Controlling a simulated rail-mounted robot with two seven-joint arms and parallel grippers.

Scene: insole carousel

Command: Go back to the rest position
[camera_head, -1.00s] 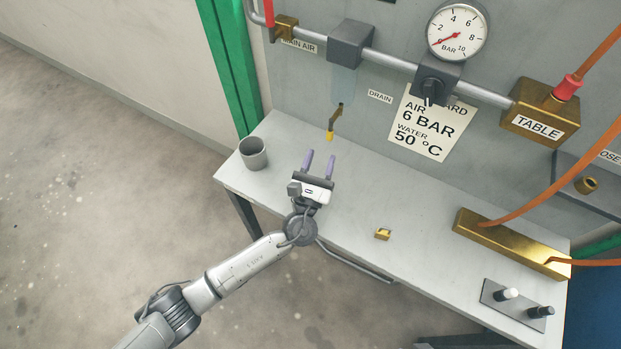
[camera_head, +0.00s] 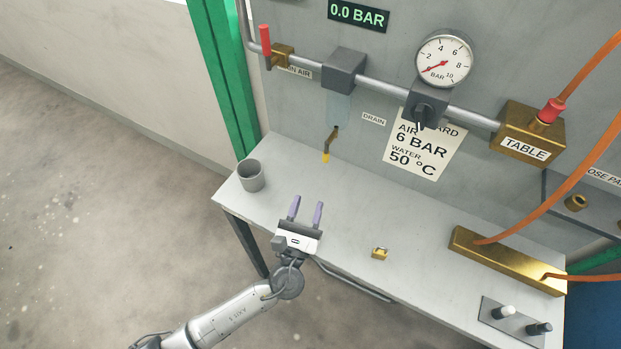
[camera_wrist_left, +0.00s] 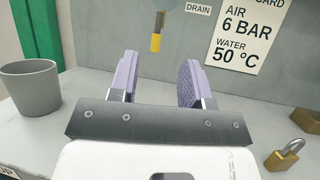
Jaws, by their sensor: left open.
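My left gripper (camera_head: 305,212) is above the front part of the grey bench (camera_head: 345,215), with its two purple fingers apart and nothing between them. The fingers point toward the back panel. In the left wrist view the open fingers (camera_wrist_left: 158,80) also show empty, with the yellow-tipped drain lever (camera_wrist_left: 156,42) beyond them. My right gripper is not in view.
A grey cup (camera_head: 251,176) stands at the bench's left end. A brass padlock (camera_head: 380,253) lies right of my gripper. A brass manifold (camera_head: 505,260) with orange hoses is farther right. The panel holds a gauge (camera_head: 444,60) near zero and a red-handled valve (camera_head: 266,40). Floor at left is clear.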

